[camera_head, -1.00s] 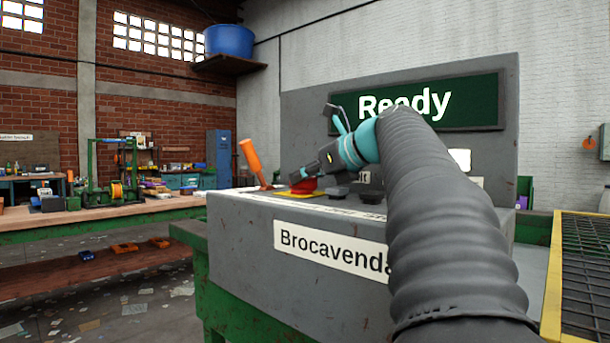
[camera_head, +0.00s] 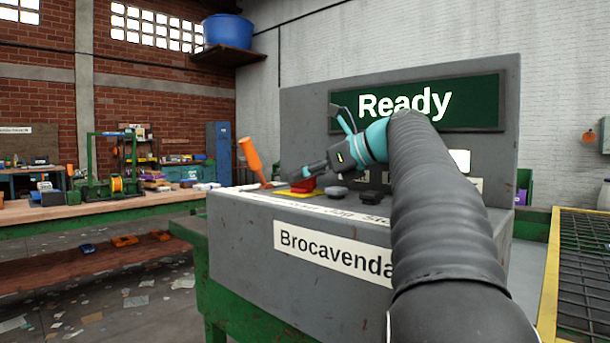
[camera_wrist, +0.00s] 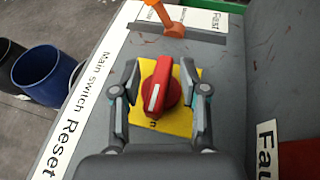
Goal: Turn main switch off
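The main switch is a red rotary knob with a white mark (camera_wrist: 160,85) on a yellow plate (camera_wrist: 182,122). It also shows in the head view as a red knob (camera_head: 303,185) on top of the grey console. My gripper (camera_wrist: 160,103) is open. In the wrist view its fingers stand left and right of the knob with visible gaps. In the head view my gripper (camera_head: 302,171) is over the knob. From these frames I cannot tell whether its fingertips reach down to knob height. The label "Main switch" is beside the plate.
An orange-handled lever (camera_head: 250,160) stands left of the knob. Dark knobs (camera_head: 337,193) sit to its right. The console's back panel has a green "Ready" display (camera_head: 415,103). A yellow-edged grating (camera_head: 552,270) is at the right.

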